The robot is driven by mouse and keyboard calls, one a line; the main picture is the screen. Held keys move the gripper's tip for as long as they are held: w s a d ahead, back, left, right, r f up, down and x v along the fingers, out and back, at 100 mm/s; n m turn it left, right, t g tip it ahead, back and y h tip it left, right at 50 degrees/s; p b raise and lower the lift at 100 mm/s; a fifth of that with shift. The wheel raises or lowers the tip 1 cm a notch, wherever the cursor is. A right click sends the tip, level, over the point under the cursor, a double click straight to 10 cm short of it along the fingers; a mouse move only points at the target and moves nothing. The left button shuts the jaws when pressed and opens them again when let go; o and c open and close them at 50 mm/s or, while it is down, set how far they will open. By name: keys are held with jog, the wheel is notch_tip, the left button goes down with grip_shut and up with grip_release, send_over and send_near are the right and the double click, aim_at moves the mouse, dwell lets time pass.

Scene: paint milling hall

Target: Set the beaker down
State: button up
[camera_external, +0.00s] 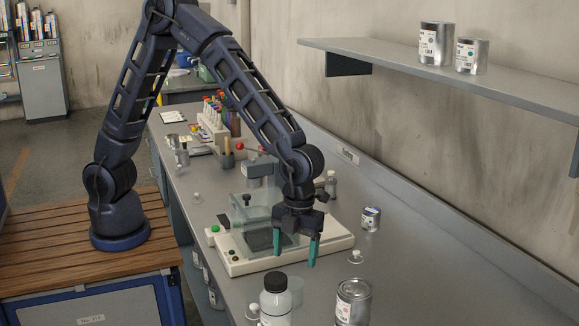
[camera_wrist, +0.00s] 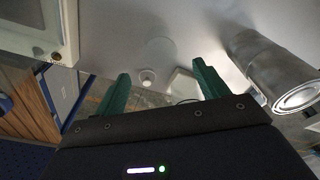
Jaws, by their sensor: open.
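My gripper (camera_external: 294,260) has its two green fingers apart, pointing down with nothing between them, in front of the balance's right part. The fingers also show in the wrist view (camera_wrist: 162,70). A faint clear round shape, probably the beaker (camera_external: 293,284), stands on the bench below the gripper, partly behind a white bottle. A similar faint round outline, probably the same beaker (camera_wrist: 161,46), shows beyond and between the fingertips in the wrist view. Its glass is hard to make out; it looks upright and apart from the fingers.
A black-capped white bottle (camera_external: 276,304) and a metal can (camera_external: 353,303) stand close in front. The balance (camera_external: 250,262) with its clear shield is behind the gripper. A small can (camera_external: 371,218) stands to the right. The bench (camera_external: 440,285) is clear at the right.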

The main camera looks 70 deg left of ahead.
jog(key=shift+r, duration=0.45)
jog(key=w+a+r+n+t, duration=0.1)
jog(key=a+r+n+t, duration=0.1)
jog(key=a+r+n, duration=0.95)
jog(key=w+a+r+n+t, duration=0.15)
jog(key=a+r, duration=0.45)
jog(key=a, duration=1.2)
jog(key=s+a+r+n+t, duration=0.1)
jog(key=s+a+r+n, duration=0.1)
jog(key=s+a+n, duration=0.6)
jog(key=s+a+r+n+t, duration=0.1)
jog(key=s+a+r+n, duration=0.1)
jog(key=s+a+n, duration=0.5)
jog(key=s+a, duration=0.2)
jog(key=a, duration=0.4)
jog(key=shift+s+n+y, duration=0.3)
jog(key=shift+n+y, duration=0.1)
